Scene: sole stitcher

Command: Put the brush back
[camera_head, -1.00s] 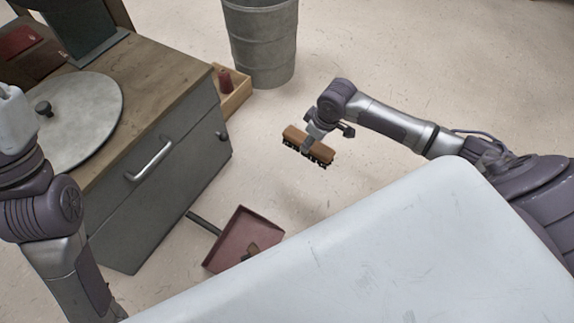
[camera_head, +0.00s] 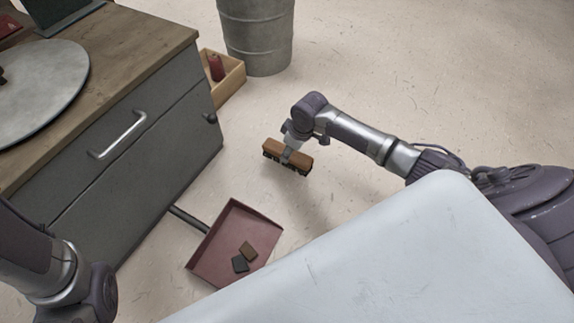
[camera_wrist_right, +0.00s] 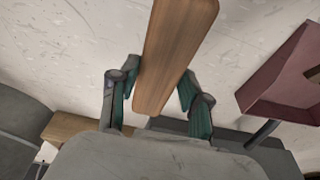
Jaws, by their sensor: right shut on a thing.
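The brush (camera_head: 287,155) has a brown wooden back and dark bristles pointing down. It is in my right gripper (camera_head: 291,151), held above the floor to the right of the cabinet. In the right wrist view the wooden back of the brush (camera_wrist_right: 172,55) lies between the two fingers of my right gripper (camera_wrist_right: 160,92), which is shut on it. My left arm shows at the lower left of the head view, but its gripper is out of the picture.
A red dustpan (camera_head: 216,262) with two small dark scraps lies on the floor below the brush. A grey cabinet (camera_head: 135,165) stands at left. Beside it are a wooden box (camera_head: 233,82) holding a red item and a metal bin (camera_head: 256,38). Floor right of the bin is clear.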

